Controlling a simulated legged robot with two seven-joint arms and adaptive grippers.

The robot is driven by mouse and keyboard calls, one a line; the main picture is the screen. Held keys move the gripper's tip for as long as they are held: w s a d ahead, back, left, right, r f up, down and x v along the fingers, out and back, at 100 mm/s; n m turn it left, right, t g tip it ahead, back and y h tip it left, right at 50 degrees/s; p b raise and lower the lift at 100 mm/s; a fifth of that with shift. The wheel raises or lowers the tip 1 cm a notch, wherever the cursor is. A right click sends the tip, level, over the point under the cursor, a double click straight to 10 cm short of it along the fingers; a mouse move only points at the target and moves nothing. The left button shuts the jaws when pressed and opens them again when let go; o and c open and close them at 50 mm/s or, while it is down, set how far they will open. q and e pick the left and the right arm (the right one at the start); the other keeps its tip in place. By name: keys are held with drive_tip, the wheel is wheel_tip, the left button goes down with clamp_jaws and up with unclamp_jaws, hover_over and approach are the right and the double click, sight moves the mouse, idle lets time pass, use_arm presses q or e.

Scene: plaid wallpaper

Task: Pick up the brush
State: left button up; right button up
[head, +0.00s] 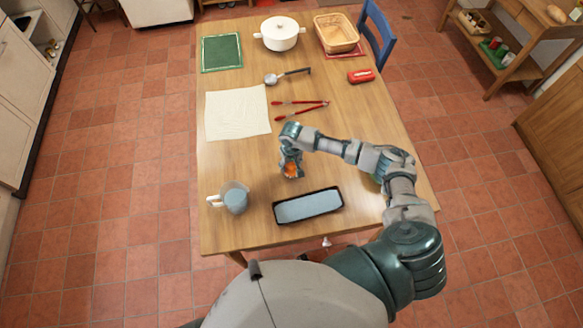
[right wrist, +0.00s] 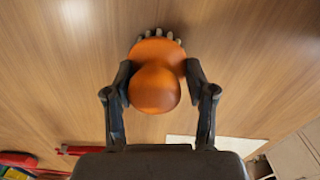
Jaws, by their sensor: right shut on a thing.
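The brush (head: 291,170) is small, with a round orange knob; only a patch of orange shows below my right gripper (head: 291,162) in the head view. In the right wrist view the brush (right wrist: 155,90) has a rounded orange body with pale bristles along its far edge. The two dark fingers of the right gripper (right wrist: 157,86) press on its sides, so the gripper is shut on it. The brush is at or just above the wooden table (head: 225,165); I cannot tell whether it touches. My left gripper is not in view.
Near the brush are a dark tray (head: 308,206) and a measuring jug (head: 235,199). Farther back lie a white cloth (head: 237,112), red tongs (head: 303,103), a ladle (head: 287,76), a red case (head: 361,76), a white pot (head: 280,33) and a basket (head: 336,33).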

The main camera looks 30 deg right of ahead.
drive_tip(key=shift+s+d+f, duration=0.3)
drive_tip(key=shift+d+f, duration=0.15)
drive_tip(key=shift+r, duration=0.1)
drive_tip(key=shift+c, duration=0.6)
drive_tip(key=shift+r, duration=0.3)
drive_tip(key=r, duration=0.2)
drive_tip(key=shift+s+a+r, duration=0.1)
drive_tip(key=shift+a+r, duration=0.2)
drive_tip(key=shift+r, duration=0.05)
drive_tip(key=s+a, duration=0.3)
drive_tip(key=s+a+r, duration=0.1)
drive_tip(key=s+a, duration=0.2)
drive_tip(key=a, duration=0.1)
drive_tip(key=s+a, duration=0.4)
drive_tip(key=shift+s+a+r+p, duration=0.1)
drive_tip(key=shift+a+r+p, duration=0.05)
drive_tip(key=shift+r+p, duration=0.25)
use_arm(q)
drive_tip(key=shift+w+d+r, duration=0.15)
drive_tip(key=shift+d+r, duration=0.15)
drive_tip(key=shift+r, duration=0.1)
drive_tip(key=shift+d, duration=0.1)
use_arm(e)
drive_tip(key=shift+d, duration=0.2)
